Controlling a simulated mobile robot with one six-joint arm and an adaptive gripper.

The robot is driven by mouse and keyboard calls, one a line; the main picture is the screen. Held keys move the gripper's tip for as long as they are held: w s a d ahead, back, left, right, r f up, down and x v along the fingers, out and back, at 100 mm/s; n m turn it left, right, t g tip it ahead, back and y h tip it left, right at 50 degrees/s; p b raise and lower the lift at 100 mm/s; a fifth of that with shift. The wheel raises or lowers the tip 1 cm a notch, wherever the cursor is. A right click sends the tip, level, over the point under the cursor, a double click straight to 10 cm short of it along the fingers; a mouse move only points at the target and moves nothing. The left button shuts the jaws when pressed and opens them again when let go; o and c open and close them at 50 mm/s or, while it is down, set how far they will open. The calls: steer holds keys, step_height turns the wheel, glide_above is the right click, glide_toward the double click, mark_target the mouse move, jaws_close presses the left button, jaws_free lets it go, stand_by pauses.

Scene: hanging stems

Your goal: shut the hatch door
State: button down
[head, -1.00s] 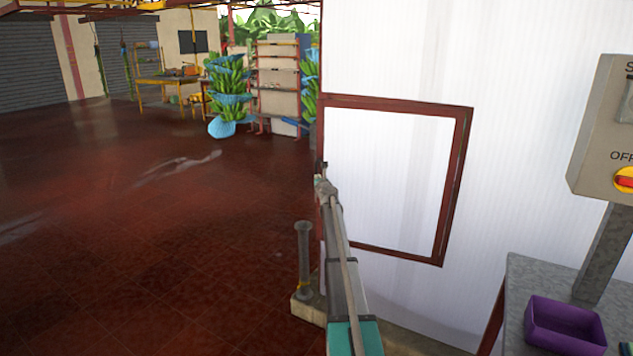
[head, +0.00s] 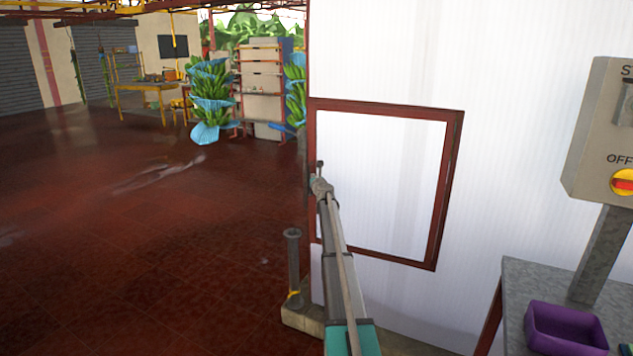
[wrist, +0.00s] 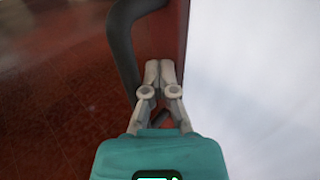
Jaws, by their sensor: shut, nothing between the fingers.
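The hatch door (head: 385,180) is a white panel with a red-brown border, at the white wall in the head view. It looks near flush with the wall; whether a small gap is left at its edges I cannot tell. In the wrist view its white face (wrist: 255,80) fills the right side, with the red-brown edge beside it. My gripper (wrist: 160,72) is shut and empty, its fingertips close to that edge and beside a dark grey curved bar (wrist: 122,45). Contact is unclear. In the head view my arm covers part of the door's lower left.
A grey post (head: 292,265) stands on a low concrete kerb left of my arm. A control box (head: 595,130) and a grey table with a purple bin (head: 565,330) are on the right. Banana bunches (head: 210,100) hang at the back. The red tiled floor on the left is open.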

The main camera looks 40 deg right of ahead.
steer(key=shift+d, duration=0.5)
steer(key=shift+a, duration=0.15)
steer(key=a+v, duration=0.1)
steer(key=v, duration=1.2)
steer(key=shift+a, duration=0.2)
steer(key=shift+a, duration=0.1)
